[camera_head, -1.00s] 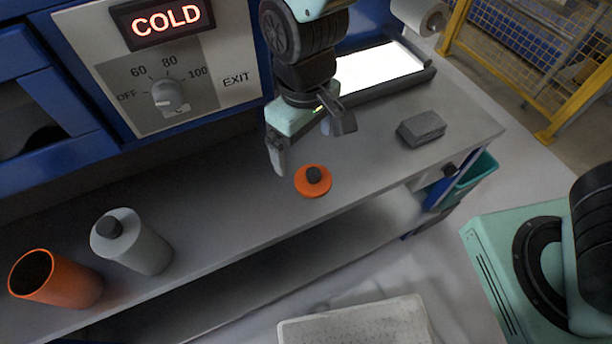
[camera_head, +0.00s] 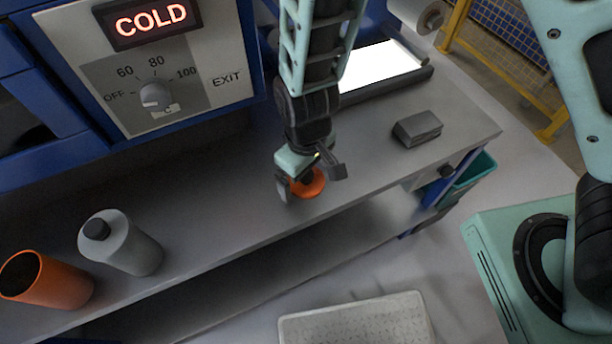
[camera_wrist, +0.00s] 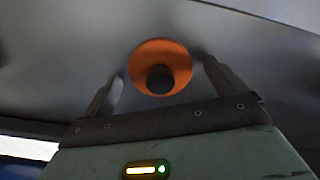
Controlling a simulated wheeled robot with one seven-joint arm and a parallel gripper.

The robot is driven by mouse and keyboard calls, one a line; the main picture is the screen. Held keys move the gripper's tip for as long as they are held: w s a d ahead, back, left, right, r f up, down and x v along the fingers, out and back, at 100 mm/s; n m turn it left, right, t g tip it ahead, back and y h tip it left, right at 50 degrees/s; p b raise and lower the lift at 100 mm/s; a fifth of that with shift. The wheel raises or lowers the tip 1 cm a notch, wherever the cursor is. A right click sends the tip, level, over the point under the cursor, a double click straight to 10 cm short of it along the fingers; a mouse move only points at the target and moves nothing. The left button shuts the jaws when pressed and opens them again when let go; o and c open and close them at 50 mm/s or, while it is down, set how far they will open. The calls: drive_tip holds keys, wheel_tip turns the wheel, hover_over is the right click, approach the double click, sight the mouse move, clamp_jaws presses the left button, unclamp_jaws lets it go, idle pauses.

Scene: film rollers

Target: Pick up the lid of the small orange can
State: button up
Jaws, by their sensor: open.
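The orange lid (camera_head: 314,188) with a dark knob lies flat on the grey counter, apart from its can. My gripper (camera_head: 312,180) is open, low over the lid, and partly hides it in the head view. In the wrist view the lid (camera_wrist: 146,56) and its knob (camera_wrist: 160,79) show between and a little beyond the two open fingers of my gripper (camera_wrist: 160,85). I cannot tell whether a finger touches the lid. The small orange can (camera_head: 50,281) stands without a lid at the far left of the counter.
A grey can with a dark knob (camera_head: 120,243) stands beside the orange can. A grey block (camera_head: 417,128) lies to the right of my gripper. A bright white panel (camera_head: 380,70) is behind. The counter (camera_head: 215,205) is clear between the cans and the lid.

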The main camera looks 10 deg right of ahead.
drive_tip(key=c, duration=1)
drive_tip(key=shift+c, duration=0.2)
